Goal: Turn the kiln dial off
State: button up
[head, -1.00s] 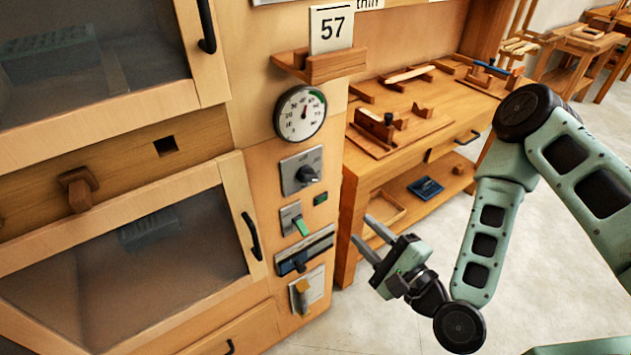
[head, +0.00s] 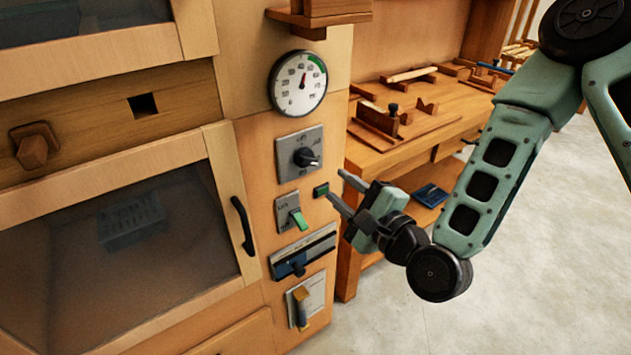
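The kiln's control column is on the front panel in the head view. A dark rotary dial (head: 305,157) sits on a grey square plate (head: 287,167), its pointer turned toward the right; the plate's markings are too small to read. My gripper (head: 336,184) is open and empty, to the right of and a little below the dial. Its two fingers point up and left toward the panel, apart from the dial. I cannot tell how far the fingertips are from the panel surface.
Above the dial is a round gauge (head: 298,83). A black door handle (head: 243,225) is at left. A workbench (head: 420,122) stands behind my gripper.

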aim_at(310, 163)
jog(key=shift+b+x, duration=2.6)
jog(key=shift+x, duration=1.8)
grip_shut()
